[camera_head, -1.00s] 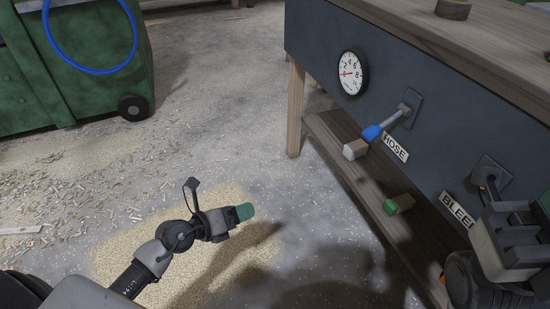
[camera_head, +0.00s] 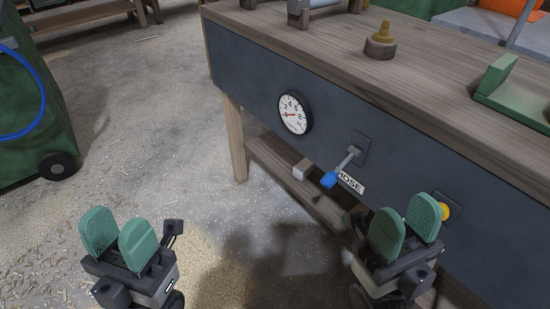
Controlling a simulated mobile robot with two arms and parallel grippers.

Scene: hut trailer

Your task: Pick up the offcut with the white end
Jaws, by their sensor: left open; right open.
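The offcut with the white end (camera_head: 300,172) is a short wooden block on the lower shelf under the bench, its pale end facing out past the shelf's edge. It sits just left of the blue-tipped lever. My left gripper (camera_head: 118,234) is open and empty over the floor at the lower left, well away from the offcut. My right gripper (camera_head: 405,226) is open and empty in front of the bench, below and to the right of the offcut. The green-ended offcut seen earlier is mostly or wholly hidden by my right gripper.
The blue-tipped lever (camera_head: 330,179) with its HOSE label (camera_head: 350,183) sticks out from the bench panel (camera_head: 250,85) beside the offcut. A yellow knob (camera_head: 442,209) is behind my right gripper. A wooden bench leg (camera_head: 235,140) stands left.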

